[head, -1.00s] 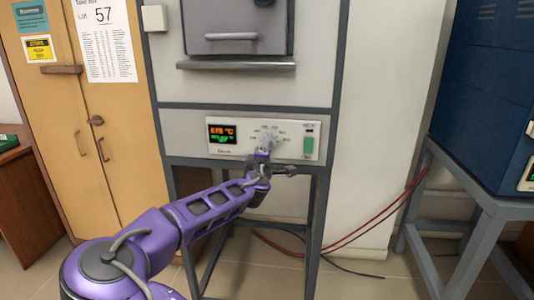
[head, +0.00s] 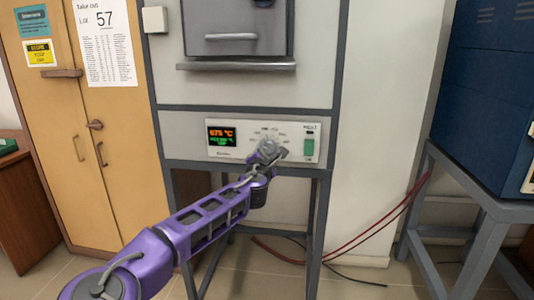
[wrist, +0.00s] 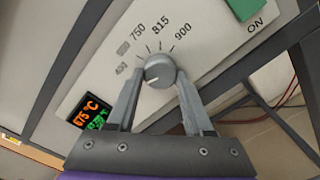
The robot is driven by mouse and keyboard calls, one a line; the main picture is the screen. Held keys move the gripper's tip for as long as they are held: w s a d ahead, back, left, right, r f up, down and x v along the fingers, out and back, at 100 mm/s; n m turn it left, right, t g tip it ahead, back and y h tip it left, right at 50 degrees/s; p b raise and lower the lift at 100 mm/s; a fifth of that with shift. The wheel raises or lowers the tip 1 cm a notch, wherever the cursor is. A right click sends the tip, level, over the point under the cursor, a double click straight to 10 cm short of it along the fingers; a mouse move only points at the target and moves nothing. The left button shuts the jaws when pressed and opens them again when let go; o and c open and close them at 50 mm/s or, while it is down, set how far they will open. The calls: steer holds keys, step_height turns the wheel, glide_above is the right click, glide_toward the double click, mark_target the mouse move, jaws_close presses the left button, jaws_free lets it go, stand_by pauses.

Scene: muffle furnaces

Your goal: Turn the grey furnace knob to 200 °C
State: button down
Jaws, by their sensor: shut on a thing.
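The grey furnace's knob (wrist: 158,70) is a round grey dial in the middle of the control panel (wrist: 100,90). My gripper (wrist: 158,77) is shut on the knob, one finger on each side, with the camera view tilted against the panel. A pale pointer line shows on the knob's face, toward the lower part of the picture. Printed marks around it include 750, 815 and 900; others are too small to read surely. The display (head: 222,136) reads 675 °C in orange, with green text below. In the head view my gripper (head: 268,146) covers most of the knob.
A green switch (head: 309,147) marked ON sits right of the knob. The furnace door (head: 236,22) and its ledge are above. A blue furnace (head: 490,90) stands at the right, a wooden cabinet (head: 110,170) at the left. Red cables run behind the stand.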

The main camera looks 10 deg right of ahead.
stand_by(0.4)
steer(key=shift+c, duration=1.4)
jaws_free()
steer(key=p+v, duration=0.1)
steer(key=v, duration=1.6)
steer(key=shift+s, duration=0.25)
steer(key=shift+w+a+r, duration=0.1)
